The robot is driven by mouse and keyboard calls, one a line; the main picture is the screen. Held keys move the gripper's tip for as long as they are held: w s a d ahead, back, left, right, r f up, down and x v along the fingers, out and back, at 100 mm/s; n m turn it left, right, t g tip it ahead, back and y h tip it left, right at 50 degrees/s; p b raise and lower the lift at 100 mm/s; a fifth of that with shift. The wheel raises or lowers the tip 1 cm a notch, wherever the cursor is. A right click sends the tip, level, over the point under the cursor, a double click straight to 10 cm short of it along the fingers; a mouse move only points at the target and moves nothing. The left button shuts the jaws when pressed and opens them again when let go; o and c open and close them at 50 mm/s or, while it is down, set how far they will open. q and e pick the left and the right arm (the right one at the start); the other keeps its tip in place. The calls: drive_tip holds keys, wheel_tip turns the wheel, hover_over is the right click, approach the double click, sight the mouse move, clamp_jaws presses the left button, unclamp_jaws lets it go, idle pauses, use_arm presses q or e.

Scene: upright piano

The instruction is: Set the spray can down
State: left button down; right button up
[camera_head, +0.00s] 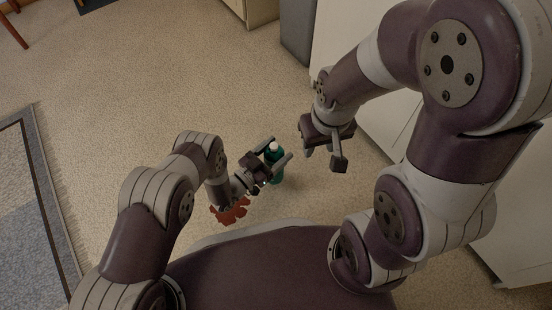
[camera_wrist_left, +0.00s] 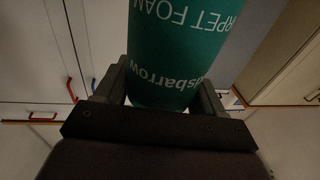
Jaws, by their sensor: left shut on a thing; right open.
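The spray can (camera_head: 276,172) is teal with a pale top. My left gripper (camera_head: 278,152) is shut on it, one finger on each side. In the left wrist view the can (camera_wrist_left: 175,45) fills the space between the fingers, its white "CARPET FOAM" lettering upside down. The can's lower end is not clear in the head view, so I cannot tell whether it touches anything below. My right gripper (camera_head: 324,156) is open and empty, to the right of the can and apart from it.
A reddish-orange object (camera_head: 231,212) shows beneath my left wrist. Beige carpet (camera_head: 190,80) lies open ahead and to the left. A blue-grey bordered rug (camera_head: 30,215) is at the left edge. White furniture (camera_head: 385,110) stands along the right, beside a grey block (camera_head: 298,30).

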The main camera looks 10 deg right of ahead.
use_arm(q)
wheel_tip(320, 180, down, 4)
drive_tip(key=shift+r+b, duration=0.25)
drive_tip(key=shift+b, duration=0.8)
drive_tip(key=shift+r, duration=0.25)
drive_tip(key=shift+f, duration=0.2)
drive_tip(key=shift+c, duration=0.6)
unclamp_jaws()
use_arm(e)
wheel_tip(320, 180, down, 3)
drive_tip(key=shift+r, duration=0.1)
use_arm(q)
drive_tip(key=shift+r, duration=0.1)
